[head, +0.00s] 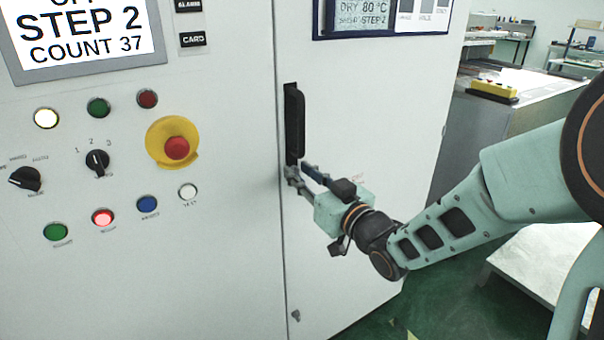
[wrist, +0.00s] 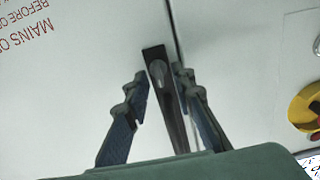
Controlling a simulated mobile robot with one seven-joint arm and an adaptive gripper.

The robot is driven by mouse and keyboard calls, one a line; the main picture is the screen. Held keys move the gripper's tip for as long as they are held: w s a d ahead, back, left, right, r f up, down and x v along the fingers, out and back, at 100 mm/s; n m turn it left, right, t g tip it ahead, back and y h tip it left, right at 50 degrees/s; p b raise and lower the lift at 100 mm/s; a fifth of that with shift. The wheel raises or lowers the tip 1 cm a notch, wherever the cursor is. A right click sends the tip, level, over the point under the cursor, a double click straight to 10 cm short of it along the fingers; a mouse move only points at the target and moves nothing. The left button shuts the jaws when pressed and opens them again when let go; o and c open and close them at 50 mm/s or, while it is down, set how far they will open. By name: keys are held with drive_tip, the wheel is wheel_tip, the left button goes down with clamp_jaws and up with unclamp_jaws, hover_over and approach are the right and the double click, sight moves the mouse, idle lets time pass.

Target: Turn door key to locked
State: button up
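A tall black door handle (head: 294,125) is set upright at the edge of the white cabinet door (head: 375,130). In the wrist view the handle (wrist: 172,110) runs between my fingers, with a grey rounded part near its end; I cannot tell if this is a lock. A small metal piece (head: 296,315), perhaps a key or lock, sits low by the door seam; its turn is too small to read. My gripper (head: 298,170) is open at the handle's lower end. In the wrist view my gripper (wrist: 163,75) has one finger on each side; contact is unclear.
Left of the seam is a control panel with a red emergency stop (head: 177,148), a selector switch (head: 97,162) and several lit buttons. A display (head: 365,15) is above the handle. A grey bench (head: 490,115) stands behind at right. The door's lower face is clear.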

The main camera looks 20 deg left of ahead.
clamp_jaws()
drive_tip(key=m+p, duration=0.1)
drive_tip(key=m, duration=0.2)
drive_tip(key=m+p, duration=0.2)
drive_tip(key=m, duration=0.1)
drive_tip(key=shift+w+d+m, duration=0.15)
drive_tip(key=shift+m, duration=0.15)
drive_tip(key=m+p, duration=0.2)
drive_tip(key=m, duration=0.3)
drive_tip(key=shift+w+d+f+p, duration=0.1)
drive_tip(key=shift+f+p, duration=0.05)
drive_tip(key=shift+p, duration=0.25)
drive_tip(key=shift+m, duration=0.3)
